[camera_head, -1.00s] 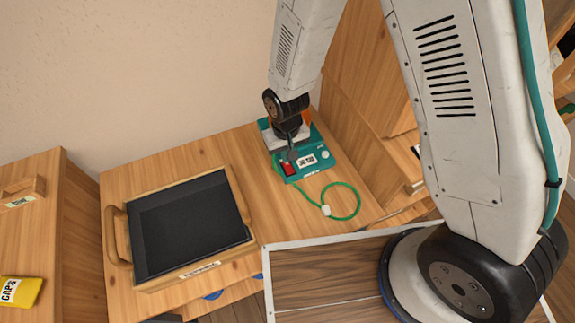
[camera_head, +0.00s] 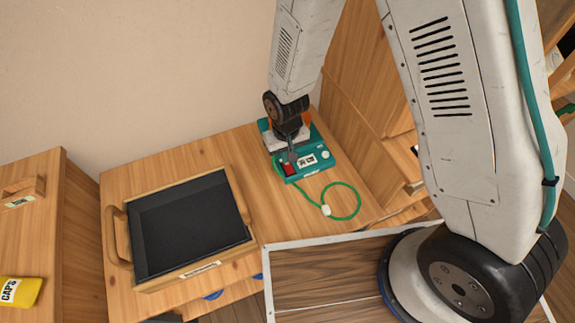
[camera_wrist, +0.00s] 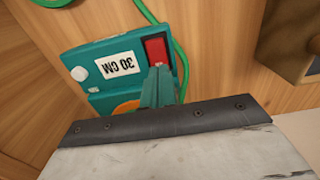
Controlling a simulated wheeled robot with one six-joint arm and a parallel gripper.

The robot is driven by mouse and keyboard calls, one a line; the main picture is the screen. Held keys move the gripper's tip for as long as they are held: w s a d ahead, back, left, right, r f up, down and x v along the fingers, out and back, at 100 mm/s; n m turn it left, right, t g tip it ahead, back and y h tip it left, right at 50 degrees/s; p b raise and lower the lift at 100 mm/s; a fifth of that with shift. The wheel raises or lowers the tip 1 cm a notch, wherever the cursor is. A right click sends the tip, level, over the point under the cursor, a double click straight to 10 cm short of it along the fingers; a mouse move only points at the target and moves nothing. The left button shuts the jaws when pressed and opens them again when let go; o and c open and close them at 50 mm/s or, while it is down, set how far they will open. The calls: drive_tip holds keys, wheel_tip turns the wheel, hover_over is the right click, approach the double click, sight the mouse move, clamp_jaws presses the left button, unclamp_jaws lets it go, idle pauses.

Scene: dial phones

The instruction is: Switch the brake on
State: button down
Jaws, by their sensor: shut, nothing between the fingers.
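A teal device (camera_head: 312,172) sits on the wooden table, with a red rocker switch (camera_head: 289,170), a white "30 CM" label and a round white knob. In the wrist view the device (camera_wrist: 88,62) shows its red switch (camera_wrist: 157,50) at the upper right, beside the label. My gripper (camera_wrist: 158,72) is shut and empty, its fingertips right at the lower edge of the red switch. Whether they touch it I cannot tell. In the head view my gripper (camera_head: 291,156) is over the device, just behind the switch. The word "brake" is not readable on it.
A green cord (camera_head: 345,188) with a white piece loops on the table in front of the device. A black-lined wooden tray (camera_head: 118,238) stands to the left. A wooden cabinet panel (camera_head: 362,80) rises close on the right.

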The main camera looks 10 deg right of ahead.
drive_tip(key=shift+f, duration=0.6)
idle(0.3)
drive_tip(key=shift+r, duration=3.5)
